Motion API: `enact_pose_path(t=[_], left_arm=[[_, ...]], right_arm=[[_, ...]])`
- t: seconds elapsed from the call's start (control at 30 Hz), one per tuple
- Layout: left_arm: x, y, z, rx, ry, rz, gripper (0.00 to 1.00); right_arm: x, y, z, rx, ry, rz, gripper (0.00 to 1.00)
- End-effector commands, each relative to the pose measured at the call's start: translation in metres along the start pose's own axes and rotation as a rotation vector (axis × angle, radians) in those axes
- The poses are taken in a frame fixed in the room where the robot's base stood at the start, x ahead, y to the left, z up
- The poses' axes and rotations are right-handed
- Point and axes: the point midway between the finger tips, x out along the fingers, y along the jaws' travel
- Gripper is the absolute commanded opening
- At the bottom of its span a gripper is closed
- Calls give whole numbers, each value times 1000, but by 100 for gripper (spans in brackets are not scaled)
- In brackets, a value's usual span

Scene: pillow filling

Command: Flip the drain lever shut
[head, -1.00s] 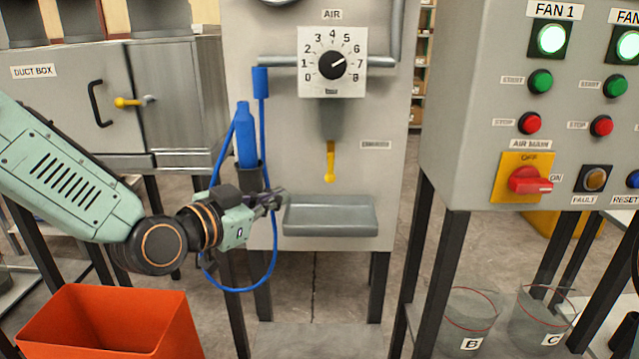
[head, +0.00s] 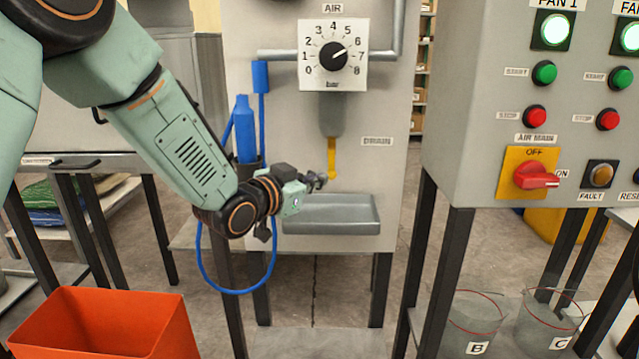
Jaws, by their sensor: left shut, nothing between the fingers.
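The yellow drain lever (head: 332,158) hangs straight down under the grey filter bowl (head: 331,114), left of a label reading DRAIN. My left gripper (head: 322,180) is shut and empty. Its tips are just left of the lever's lower end in the picture; I cannot tell whether they touch it. My right gripper is not in view.
A grey tray (head: 330,228) juts out below the lever. An orange bin (head: 110,325) is front left. The fan control box (head: 470,70) is at right.

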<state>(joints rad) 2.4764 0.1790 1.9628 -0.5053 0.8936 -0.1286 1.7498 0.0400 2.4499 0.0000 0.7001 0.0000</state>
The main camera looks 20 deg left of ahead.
Motion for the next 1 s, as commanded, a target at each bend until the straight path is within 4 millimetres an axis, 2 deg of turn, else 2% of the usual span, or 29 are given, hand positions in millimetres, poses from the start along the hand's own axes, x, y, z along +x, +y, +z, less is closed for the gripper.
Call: enact_pose_path(t=[0.2,1.0], left_arm=[[13,0,0,0,-1,0,0],[23,-2,0,-41,28,-1,0]], right_arm=[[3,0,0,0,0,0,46],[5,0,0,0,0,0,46]])
